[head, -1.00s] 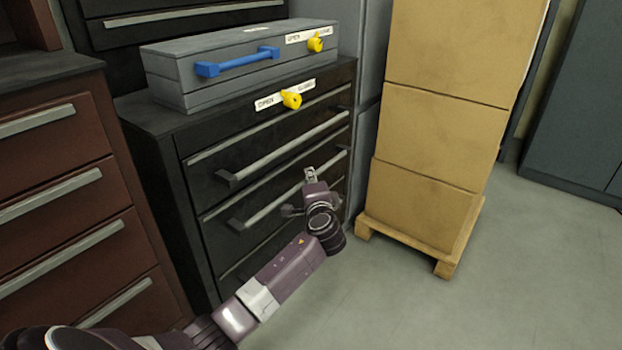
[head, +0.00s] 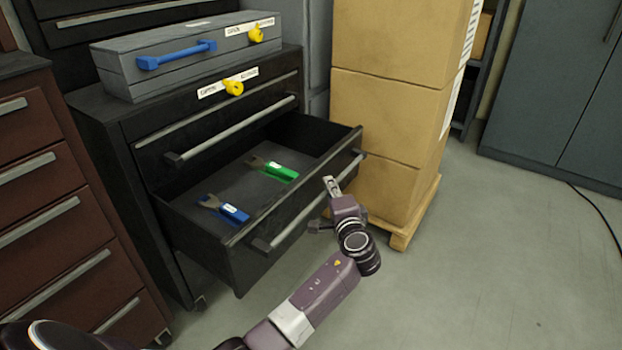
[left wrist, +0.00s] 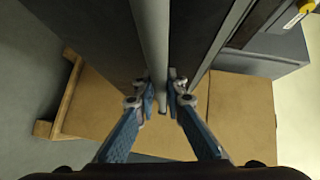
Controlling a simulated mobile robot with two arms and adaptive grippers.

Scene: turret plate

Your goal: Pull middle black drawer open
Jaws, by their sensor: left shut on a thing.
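The middle black drawer (head: 215,255) stands pulled well out of the black cabinet in the head view, its inside showing. Its grey bar handle (head: 297,216) runs along the front; the bar also shows upright in the left wrist view (left wrist: 152,40). My left gripper (head: 331,186) is at the right part of this handle. In the left wrist view its two fingers (left wrist: 163,92) are closed around the bar. My right gripper is not in view.
A blue-handled tool (head: 233,213) and a green-handled tool (head: 283,172) lie in the drawer. A grey case (head: 185,62) sits on the cabinet. Stacked cardboard boxes (head: 395,110) stand close on the right, on a wooden pallet (head: 405,238). Floor in front is clear.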

